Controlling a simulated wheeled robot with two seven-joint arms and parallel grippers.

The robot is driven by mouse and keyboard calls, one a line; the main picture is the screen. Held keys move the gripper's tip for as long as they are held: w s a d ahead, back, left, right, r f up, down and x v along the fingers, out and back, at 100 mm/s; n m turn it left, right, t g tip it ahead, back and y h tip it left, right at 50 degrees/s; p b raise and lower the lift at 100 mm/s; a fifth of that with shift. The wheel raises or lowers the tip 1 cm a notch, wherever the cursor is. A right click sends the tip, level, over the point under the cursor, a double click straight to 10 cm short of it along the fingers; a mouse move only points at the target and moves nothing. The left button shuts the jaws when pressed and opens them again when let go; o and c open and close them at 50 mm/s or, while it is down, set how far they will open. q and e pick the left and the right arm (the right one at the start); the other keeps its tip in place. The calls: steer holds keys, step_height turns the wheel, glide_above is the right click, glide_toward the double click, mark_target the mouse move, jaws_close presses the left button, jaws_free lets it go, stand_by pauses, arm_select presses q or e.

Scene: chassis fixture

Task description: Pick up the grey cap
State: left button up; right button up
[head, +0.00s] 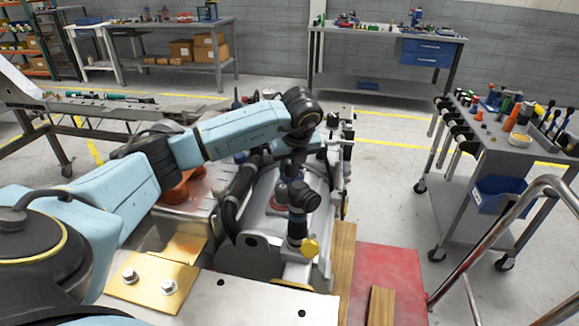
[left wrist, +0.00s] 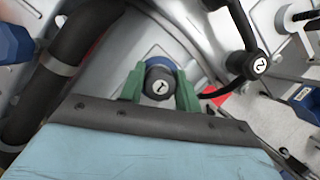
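A dark grey cap (left wrist: 159,83) with a white disc marked 1 shows in the left wrist view, with a blue ring behind it. The two green fingers of my left gripper (left wrist: 160,90) stand on either side of this cap. I cannot tell whether they press on it or leave a small gap. A second dark cap (left wrist: 257,65), marked 2, is to the right, at the end of a black hose. In the head view my left arm reaches down over the chassis fixture (head: 253,245), and the fingers are not clear there. My right gripper is not in view.
A thick black hose (left wrist: 75,55) runs left of the fingers. Open floor lies between.

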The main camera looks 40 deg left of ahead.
arm_select(q)
steer(key=shift+s+f, duration=0.1)
steer(key=shift+f, duration=0.3)
steer(key=c, duration=0.5)
steer(key=shift+a, duration=0.1)
jaws_close()
steer(key=shift+s+f, duration=0.1)
steer(key=shift+r, duration=0.45)
steer(key=r, duration=0.3)
steer(key=r+p, duration=0.1)
steer(key=r, duration=0.6)
steer(key=shift+d, duration=0.3)
